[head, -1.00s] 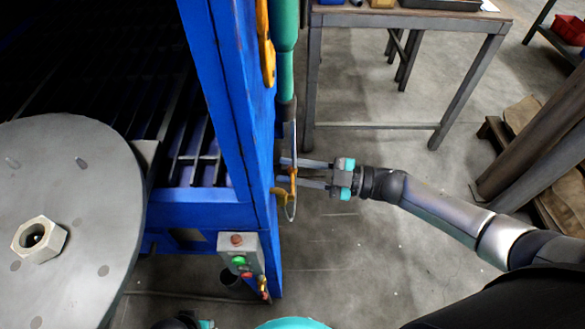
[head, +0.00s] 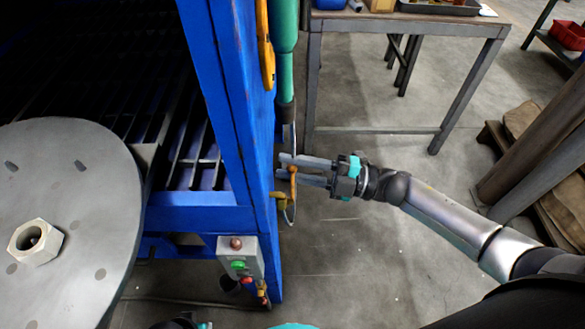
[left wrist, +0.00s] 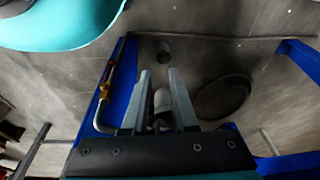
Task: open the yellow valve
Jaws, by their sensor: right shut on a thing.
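The yellow valve (head: 279,197) is on the right side of the blue cabinet, below a green hose with a metal end. Its orange-yellow handle (head: 293,172) stands between the fingers of my right gripper (head: 280,164), which comes from the right and is shut on it. The fingers partly hide the handle. In the left wrist view, my left gripper (left wrist: 161,78) has its two fingers apart. A pale cylinder shows between them; I cannot tell its depth, but the fingers do not seem closed on it.
The blue cabinet (head: 238,110) has a button box (head: 239,259) low on its front. A large grey disc (head: 75,190) with a hex nut fills the left. A metal table (head: 415,24) stands behind. The concrete floor between the table and my right arm is clear.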

